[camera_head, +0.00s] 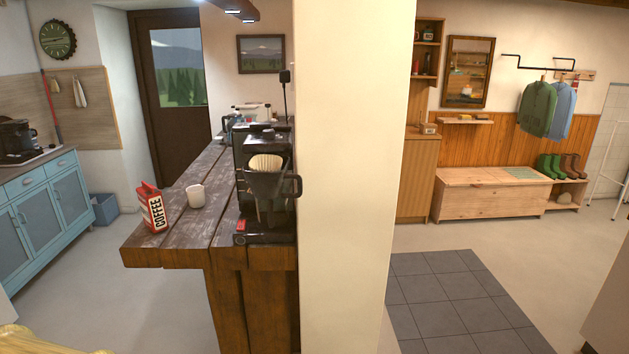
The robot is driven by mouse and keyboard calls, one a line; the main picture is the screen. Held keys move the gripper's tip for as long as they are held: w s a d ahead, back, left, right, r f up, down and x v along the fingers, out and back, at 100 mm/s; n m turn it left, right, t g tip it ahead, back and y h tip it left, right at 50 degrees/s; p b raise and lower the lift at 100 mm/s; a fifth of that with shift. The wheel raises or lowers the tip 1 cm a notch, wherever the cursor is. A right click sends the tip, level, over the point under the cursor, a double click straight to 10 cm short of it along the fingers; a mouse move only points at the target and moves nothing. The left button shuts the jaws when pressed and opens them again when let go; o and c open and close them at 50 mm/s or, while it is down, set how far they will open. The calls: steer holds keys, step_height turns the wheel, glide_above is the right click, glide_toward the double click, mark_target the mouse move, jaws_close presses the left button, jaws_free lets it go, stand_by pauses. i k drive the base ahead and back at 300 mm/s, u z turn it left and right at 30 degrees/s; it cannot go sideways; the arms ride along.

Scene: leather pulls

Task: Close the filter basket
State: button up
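A black coffee maker (250,140) stands at the near end of the dark wooden counter, close to the white pillar. Its cone-shaped dark filter basket (268,188) sticks out at the front, with a pale paper filter (265,163) showing above the rim. The basket looks swung out from the machine's body. A dark handle (297,185) shows at its right side. The space below the basket is dark, and I cannot tell clearly what stands there. My gripper is not in view.
A red and white coffee bag (152,207) and a white cup (196,196) stand on the wooden counter (165,246), left of the machine. The white pillar (350,200) stands close on the right. Open floor lies left of the counter.

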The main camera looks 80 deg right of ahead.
mark_target(265, 186)
steer(key=k, duration=0.55)
steer(key=z, duration=2.3)
steer(key=i, duration=0.5)
steer(key=u, duration=0.05)
